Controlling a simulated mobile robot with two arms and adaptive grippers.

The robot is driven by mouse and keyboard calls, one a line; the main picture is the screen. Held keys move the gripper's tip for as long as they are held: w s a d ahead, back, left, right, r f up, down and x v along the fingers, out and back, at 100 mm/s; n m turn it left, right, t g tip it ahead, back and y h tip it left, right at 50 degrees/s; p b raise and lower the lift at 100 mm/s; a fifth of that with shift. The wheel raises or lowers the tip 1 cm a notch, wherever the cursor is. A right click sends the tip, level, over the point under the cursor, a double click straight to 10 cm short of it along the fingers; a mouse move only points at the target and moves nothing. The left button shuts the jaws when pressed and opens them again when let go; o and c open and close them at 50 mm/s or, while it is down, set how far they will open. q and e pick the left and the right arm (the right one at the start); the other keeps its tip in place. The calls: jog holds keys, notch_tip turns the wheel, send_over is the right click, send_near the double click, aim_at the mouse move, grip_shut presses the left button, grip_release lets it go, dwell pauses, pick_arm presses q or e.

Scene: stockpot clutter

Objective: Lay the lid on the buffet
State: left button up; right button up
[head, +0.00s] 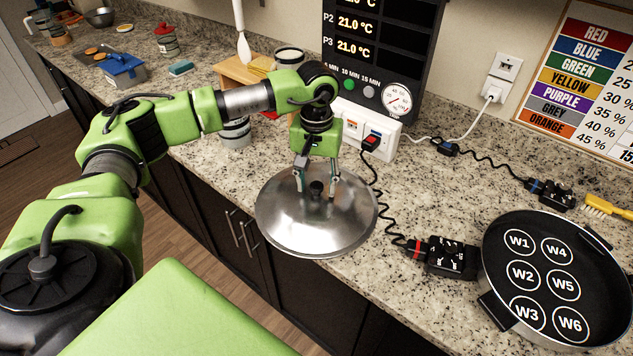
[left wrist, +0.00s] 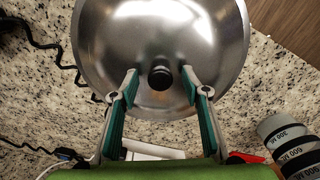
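The lid (head: 285,225) is a round, shiny metal dome with a small black knob (head: 316,187). It is knob up at the front edge of the granite-topped buffet (head: 420,195), partly across that edge. I cannot tell whether its whole rim touches the top. My left gripper (head: 316,192) points down over the lid, with one finger on each side of the knob. In the left wrist view the knob (left wrist: 160,78) sits between the spread fingers, with gaps on both sides, and the lid (left wrist: 160,35) fills the upper middle. My right gripper is not in view.
A round black pan (head: 488,250) with white circles marked W1 to W6 stands at the right. A black connector (head: 447,257) and coiled cable lie between it and the lid. A white socket box (head: 366,130) and a dark display panel (head: 385,50) stand behind. Measuring cups (left wrist: 290,145) are nearby.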

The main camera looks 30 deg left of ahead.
pick_arm(q)
notch_tip(320, 180, up, 12)
dwell(0.7)
